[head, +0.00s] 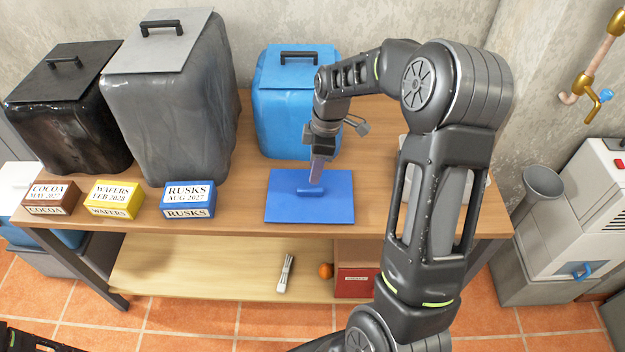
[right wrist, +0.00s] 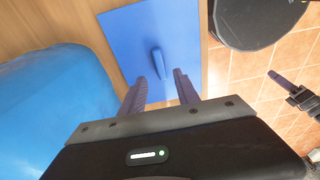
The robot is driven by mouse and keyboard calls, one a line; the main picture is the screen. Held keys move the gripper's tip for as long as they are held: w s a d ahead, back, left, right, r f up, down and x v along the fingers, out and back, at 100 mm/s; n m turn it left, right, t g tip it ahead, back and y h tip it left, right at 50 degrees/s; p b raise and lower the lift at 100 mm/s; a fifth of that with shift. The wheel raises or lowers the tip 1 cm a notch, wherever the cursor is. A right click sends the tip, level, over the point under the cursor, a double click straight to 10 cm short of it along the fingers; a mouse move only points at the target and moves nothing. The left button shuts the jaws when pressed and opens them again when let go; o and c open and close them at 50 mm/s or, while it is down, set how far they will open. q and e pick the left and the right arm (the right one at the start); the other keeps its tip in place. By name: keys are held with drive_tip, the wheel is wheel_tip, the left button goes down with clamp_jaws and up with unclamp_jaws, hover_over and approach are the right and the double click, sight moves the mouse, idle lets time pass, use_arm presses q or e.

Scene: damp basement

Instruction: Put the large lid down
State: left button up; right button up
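The large lid is a flat blue square (head: 285,208) with a raised bar handle. It appears to lie flat on the table near the front edge. It also shows in the right wrist view (right wrist: 130,35). My right gripper (head: 315,175) points down just above the handle, empty. In the right wrist view the gripper's fingers (right wrist: 160,90) stand apart, and the handle shows beyond and between their tips. A dark gripper, seemingly my left one (right wrist: 285,86), shows at the right of the right wrist view, low over the floor; its opening is unclear.
Black (head: 70,120), grey (head: 170,110) and blue (head: 295,125) lidded containers stand along the back. Label boxes for cocoa (head: 48,197), wafers (head: 113,199) and rusks (head: 188,199) stand in front. A pale object behind my right arm is partly hidden. Table between rusks and lid is clear.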

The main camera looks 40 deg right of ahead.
drive_tip(key=r, duration=0.4)
drive_tip(key=shift+s+d+r, duration=0.2)
drive_tip(key=shift+d+r, duration=0.05)
